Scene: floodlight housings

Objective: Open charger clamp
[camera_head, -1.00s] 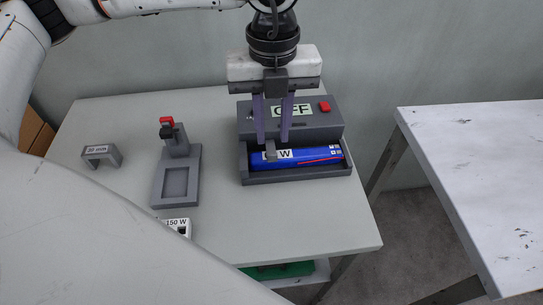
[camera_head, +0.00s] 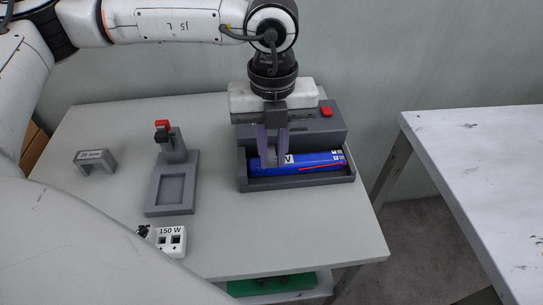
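The charger (camera_head: 328,122) is a dark grey box with a red button and a low front tray, at the back right of the table. A blue battery (camera_head: 318,160) lies in the tray, its label partly covered. My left gripper (camera_head: 274,163) points down over the charger, its two purple-grey fingers close together at the left part of the battery. The fingers hide the grey clamp there, so I cannot tell whether they touch or grip it. The gripper's body hides the charger's display. My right gripper is out of view.
A grey stand with a red-topped lever (camera_head: 173,185) stands left of the charger. Further left is a small grey bridge block (camera_head: 95,161). A white 150 W block (camera_head: 170,242) sits near the front. A second table (camera_head: 480,160) stands right, across a gap.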

